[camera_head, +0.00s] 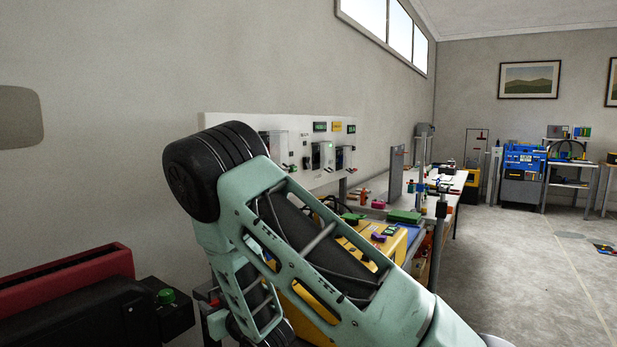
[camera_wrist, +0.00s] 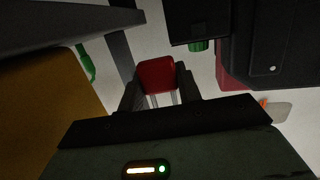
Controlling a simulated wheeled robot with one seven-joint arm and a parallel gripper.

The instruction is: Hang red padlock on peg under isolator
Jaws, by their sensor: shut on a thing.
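The red padlock (camera_wrist: 155,73) is between the two dark fingers of my gripper (camera_wrist: 158,88) in the wrist view. Its red body faces the camera, and the two silver legs of its shackle (camera_wrist: 162,99) show between the fingers. My gripper is shut on it. In the head view my own arm hides the gripper and the padlock. A white wall panel (camera_head: 240,119) carries several switch boxes, one of them a dark box (camera_head: 322,156) with a green mark. I cannot tell which is the isolator, and no peg can be made out.
In the wrist view a black box (camera_wrist: 270,40) with a green knob (camera_wrist: 198,45) is close at upper right, and a yellow surface (camera_wrist: 40,105) fills the left. In the head view a red machine (camera_head: 70,280) stands at lower left. Open floor (camera_head: 530,270) lies at right.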

